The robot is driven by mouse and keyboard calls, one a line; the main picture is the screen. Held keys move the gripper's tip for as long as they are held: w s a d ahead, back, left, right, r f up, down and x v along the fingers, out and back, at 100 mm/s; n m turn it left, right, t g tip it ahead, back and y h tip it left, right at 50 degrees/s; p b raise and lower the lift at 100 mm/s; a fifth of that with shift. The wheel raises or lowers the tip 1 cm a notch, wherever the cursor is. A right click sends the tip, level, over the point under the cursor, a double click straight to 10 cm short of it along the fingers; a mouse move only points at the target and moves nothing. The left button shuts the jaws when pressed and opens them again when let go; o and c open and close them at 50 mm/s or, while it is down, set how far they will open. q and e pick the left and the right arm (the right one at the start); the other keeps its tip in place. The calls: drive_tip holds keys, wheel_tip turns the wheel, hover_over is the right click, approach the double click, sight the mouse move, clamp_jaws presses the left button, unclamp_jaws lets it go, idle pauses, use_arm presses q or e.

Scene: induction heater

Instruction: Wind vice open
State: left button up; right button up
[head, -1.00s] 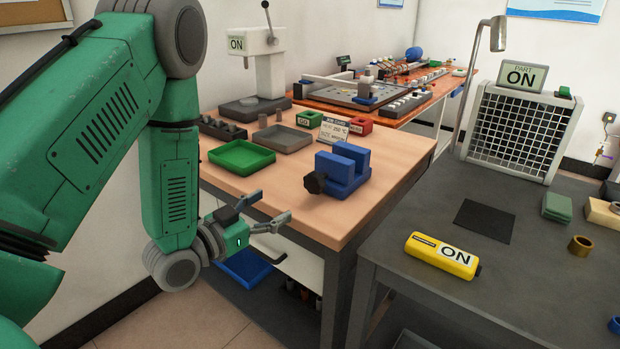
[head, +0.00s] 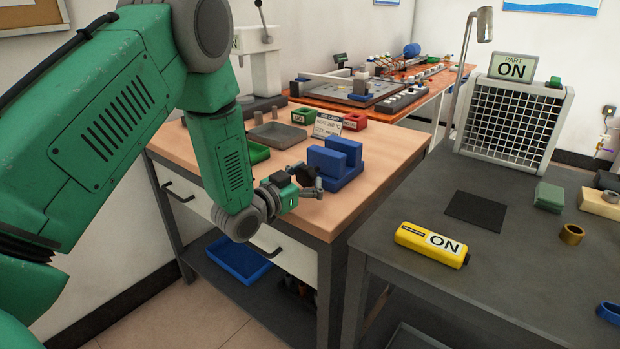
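The blue vice (head: 345,170) stands on the wooden bench top, with its two jaw blocks apart and a gap between them. Its dark knob (head: 308,174) is on the side facing my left gripper and is partly hidden by it. My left gripper (head: 308,180) is at the front edge of the bench, right beside the knob. Its fingers are apart, seemingly one on either side of the knob. I cannot tell whether they touch it. My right gripper is not in view.
A grey table (head: 420,284) to the right holds a yellow device (head: 431,244) marked ON. Bare bench top lies right of the vice.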

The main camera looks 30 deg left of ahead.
use_arm(q)
drive_tip(key=shift+s, duration=0.1)
drive_tip(key=shift+s+a, duration=0.1)
drive_tip(key=shift+a, duration=0.2)
drive_tip(key=c, duration=0.5)
drive_tip(key=shift+a+f, duration=0.15)
drive_tip(key=shift+a, duration=0.2)
drive_tip(key=c, duration=0.4)
drive_tip(key=shift+s+a, duration=0.15)
drive_tip(key=shift+a, duration=0.2)
drive_tip(key=shift+c, duration=1.4)
drive_tip(key=shift+d, duration=0.15)
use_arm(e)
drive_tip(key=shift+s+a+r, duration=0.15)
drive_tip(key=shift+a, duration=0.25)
use_arm(q)
drive_tip(key=shift+d, duration=0.15)
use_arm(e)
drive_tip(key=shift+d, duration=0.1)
use_arm(q)
drive_tip(key=shift+n, duration=0.3)
